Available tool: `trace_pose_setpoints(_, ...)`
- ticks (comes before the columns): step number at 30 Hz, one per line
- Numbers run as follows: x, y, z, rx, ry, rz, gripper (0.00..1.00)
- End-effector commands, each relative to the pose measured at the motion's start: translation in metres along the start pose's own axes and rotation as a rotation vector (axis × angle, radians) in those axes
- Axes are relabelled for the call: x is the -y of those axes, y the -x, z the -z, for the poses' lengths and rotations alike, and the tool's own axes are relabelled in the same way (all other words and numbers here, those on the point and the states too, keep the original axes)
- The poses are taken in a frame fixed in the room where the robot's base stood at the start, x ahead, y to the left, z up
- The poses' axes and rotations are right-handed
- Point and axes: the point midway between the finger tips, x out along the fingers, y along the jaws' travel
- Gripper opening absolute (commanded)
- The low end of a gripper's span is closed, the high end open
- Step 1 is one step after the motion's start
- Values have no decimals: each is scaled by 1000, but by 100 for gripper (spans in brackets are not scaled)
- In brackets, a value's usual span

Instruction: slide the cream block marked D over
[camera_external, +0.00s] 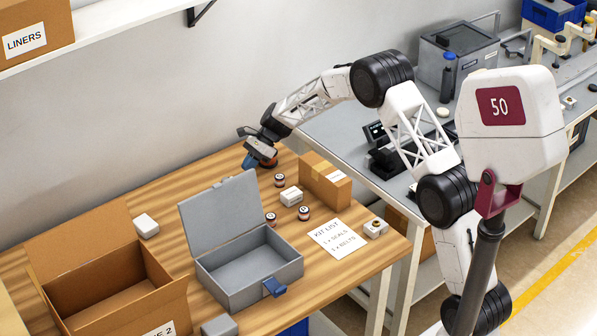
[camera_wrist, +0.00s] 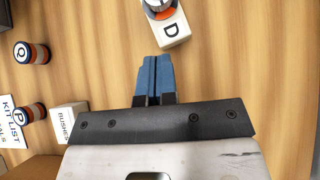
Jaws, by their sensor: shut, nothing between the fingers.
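The cream block marked D (camera_wrist: 172,29) lies on the wooden table near the top of the wrist view. A small round part (camera_wrist: 158,8) with white, dark and orange bands overlaps its upper end and is cut off by the picture edge; I cannot tell whether it stands on the block or beside it. My gripper (camera_wrist: 154,62) is shut and empty, its blue fingertips just below the block with a small gap visible. In the external view my gripper (camera_external: 250,161) is low at the back of the table. I cannot make out the D block there.
A grey case (camera_external: 243,278) stands with its lid raised. Round parts Q (camera_wrist: 32,53) and P (camera_wrist: 30,112), a BUSHES box (camera_wrist: 70,122) and a kit list (camera_external: 339,238) lie nearby. A cardboard box (camera_external: 325,183) stands to the right. Bare wood surrounds the D block's right side.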

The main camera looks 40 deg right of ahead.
Motion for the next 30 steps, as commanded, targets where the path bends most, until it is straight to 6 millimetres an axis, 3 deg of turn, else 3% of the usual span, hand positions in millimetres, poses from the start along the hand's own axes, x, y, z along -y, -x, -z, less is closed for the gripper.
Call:
trace_pose_setpoints(3,0,-17,-3,0,2,-1,0)
trace_pose_setpoints(10,0,-35,-21,0,1,-1,0)
trace_pose_setpoints(30,0,-44,-32,0,1,-1,0)
